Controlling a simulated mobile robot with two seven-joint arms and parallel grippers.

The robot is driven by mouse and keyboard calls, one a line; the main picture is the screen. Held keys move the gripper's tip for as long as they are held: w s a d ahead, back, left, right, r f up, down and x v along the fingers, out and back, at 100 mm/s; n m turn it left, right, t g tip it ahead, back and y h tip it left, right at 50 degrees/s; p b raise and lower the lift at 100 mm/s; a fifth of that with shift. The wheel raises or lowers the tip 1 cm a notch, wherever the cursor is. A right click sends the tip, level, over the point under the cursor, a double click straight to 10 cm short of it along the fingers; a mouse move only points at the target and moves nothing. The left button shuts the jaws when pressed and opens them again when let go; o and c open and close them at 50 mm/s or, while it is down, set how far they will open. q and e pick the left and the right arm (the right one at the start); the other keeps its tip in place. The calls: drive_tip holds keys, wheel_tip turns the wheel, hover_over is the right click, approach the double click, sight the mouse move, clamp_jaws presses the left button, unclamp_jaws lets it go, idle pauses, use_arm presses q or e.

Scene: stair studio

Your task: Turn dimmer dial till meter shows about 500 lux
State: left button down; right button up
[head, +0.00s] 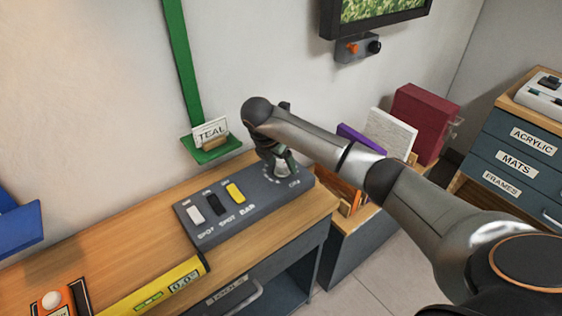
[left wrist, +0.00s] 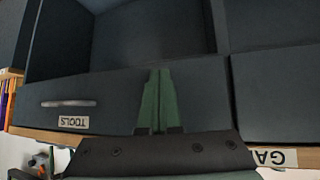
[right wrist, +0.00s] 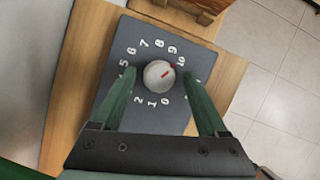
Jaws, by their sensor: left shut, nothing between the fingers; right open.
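The dimmer dial (right wrist: 157,80) is a round white knob with a red mark, on the end of a dark grey panel (head: 225,228). Its mark points up right, towards the 10 of the printed scale. My right gripper (right wrist: 159,70) is open above it, one finger on each side; contact cannot be told. An orange device with a white dome (head: 51,299), perhaps the meter, is cut off at bottom left; no reading shows. My left gripper (left wrist: 159,72) is shut and empty before the TOOLS drawer (left wrist: 95,100).
The panel also has white, black and yellow switches (head: 235,192). A yellow level (head: 150,290) lies at the front edge of the wooden bench (head: 110,240). A green stand with a TEAL card (head: 210,131) is behind the panel.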

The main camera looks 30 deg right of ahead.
drive_tip(key=p+v, duration=0.1)
drive_tip(key=v, duration=1.1)
drive_tip(key=shift+r, duration=0.25)
